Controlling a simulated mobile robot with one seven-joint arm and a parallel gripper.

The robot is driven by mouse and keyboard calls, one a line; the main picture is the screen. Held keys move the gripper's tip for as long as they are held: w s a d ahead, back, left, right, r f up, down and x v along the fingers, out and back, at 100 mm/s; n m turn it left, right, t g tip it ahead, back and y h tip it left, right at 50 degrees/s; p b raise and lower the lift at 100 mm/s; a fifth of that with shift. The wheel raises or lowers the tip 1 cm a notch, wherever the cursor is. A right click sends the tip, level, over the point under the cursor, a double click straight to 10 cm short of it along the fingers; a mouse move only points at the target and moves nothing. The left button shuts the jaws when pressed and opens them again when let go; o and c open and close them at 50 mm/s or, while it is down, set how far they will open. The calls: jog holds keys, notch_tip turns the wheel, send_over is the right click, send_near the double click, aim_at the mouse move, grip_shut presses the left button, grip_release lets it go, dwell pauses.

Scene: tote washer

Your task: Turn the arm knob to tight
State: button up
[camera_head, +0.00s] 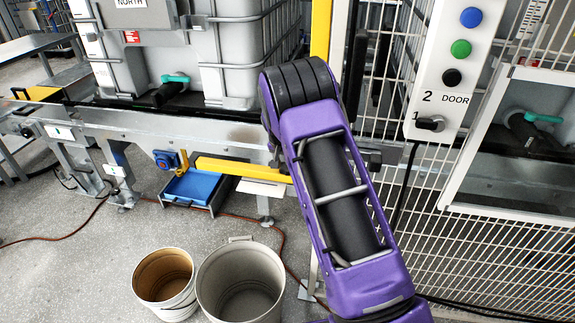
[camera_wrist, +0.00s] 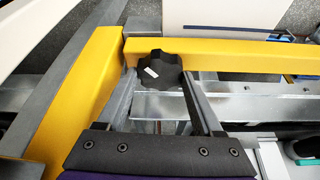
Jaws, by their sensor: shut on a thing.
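The arm knob (camera_wrist: 158,72) is black and lobed, with a white mark at its left of centre. It sits on the yellow arm (camera_wrist: 225,53) near where that meets a yellow post (camera_wrist: 78,105). In the wrist view my gripper (camera_wrist: 160,80) has one finger on each side of the knob and is shut on it. In the head view the yellow arm (camera_head: 240,169) runs behind my purple arm, which hides the knob and my gripper. No tight or loose lettering is readable.
Two buckets, one brown inside (camera_head: 163,277) and one grey (camera_head: 240,283), stand on the floor. A control panel (camera_head: 453,75) with coloured buttons and mesh fencing (camera_head: 500,235) are at right.

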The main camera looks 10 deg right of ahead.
jog(key=m+g+h+b, duration=0.1)
jog(key=m, duration=0.2)
jog(key=shift+w+a+m+b, duration=0.1)
jog(key=shift+a+m+b, duration=0.05)
jog(key=shift+m+b, duration=0.25)
jog(key=shift+m+g+h, duration=0.4)
jog(key=shift+m+g, duration=0.2)
jog(key=shift+m, duration=1.4)
jog(key=o, duration=1.4)
jog(key=shift+c, duration=0.2)
jog(key=p+v, duration=0.1)
jog(key=v, duration=1.6)
jog(key=shift+w+a+r, duration=0.15)
jog(key=shift+a+r, duration=0.05)
